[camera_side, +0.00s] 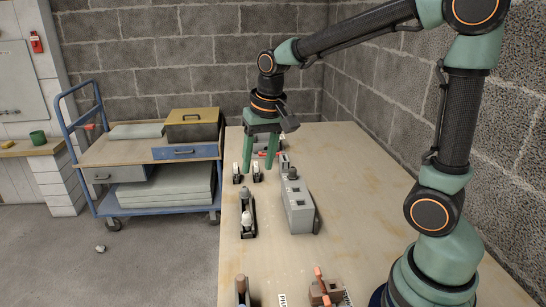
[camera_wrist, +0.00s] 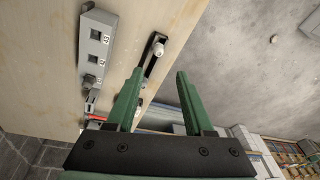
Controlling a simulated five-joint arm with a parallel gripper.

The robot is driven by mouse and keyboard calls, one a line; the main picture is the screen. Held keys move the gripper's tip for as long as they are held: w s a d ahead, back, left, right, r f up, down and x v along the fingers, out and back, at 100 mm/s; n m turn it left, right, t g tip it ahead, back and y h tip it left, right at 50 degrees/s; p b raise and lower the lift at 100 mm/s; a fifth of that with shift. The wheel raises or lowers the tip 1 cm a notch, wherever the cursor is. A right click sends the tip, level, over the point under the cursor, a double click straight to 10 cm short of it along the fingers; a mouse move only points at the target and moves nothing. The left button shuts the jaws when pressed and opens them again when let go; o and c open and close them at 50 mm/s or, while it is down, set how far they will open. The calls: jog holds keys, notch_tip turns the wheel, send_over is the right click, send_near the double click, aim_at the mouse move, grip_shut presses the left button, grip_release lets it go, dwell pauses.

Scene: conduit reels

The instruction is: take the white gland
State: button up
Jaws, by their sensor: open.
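A white, rounded gland (camera_side: 247,219) stands in a narrow black holder (camera_side: 250,233) near the left edge of the table. A grey piece (camera_side: 244,192) sits at the holder's far end. The white gland also shows in the wrist view (camera_wrist: 159,49), beyond my fingertips and roughly between their lines. My gripper (camera_side: 258,170) points down behind the holder, apart from the gland. In the wrist view my gripper (camera_wrist: 160,73) has its two green fingers spread with nothing between them.
A grey box (camera_side: 297,205) with square sockets stands right of the holder; its sockets carry number labels in the wrist view (camera_wrist: 94,50). Small black-and-white pieces (camera_side: 236,173) stand near my fingers. An orange-and-brown item (camera_side: 325,290) is at the front. The table's right side is clear.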

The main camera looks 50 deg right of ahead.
aim_at(246, 213)
jog(key=w+f+m, duration=0.1)
jog(key=w+f, duration=0.1)
jog(key=f, duration=0.1)
jog(key=w+f+m+g, duration=0.1)
jog(key=w+f, duration=0.1)
jog(key=w+d+f+m+g, duration=0.1)
jog(key=f, duration=0.2)
jog(key=shift+w+d+f+m, duration=0.1)
jog(key=shift+w+f+m, duration=0.2)
jog(key=shift+w+f, duration=0.1)
jog(key=shift+f, duration=4.4)
grip_shut()
jog(key=shift+r, duration=1)
jog(key=shift+r, duration=1.05)
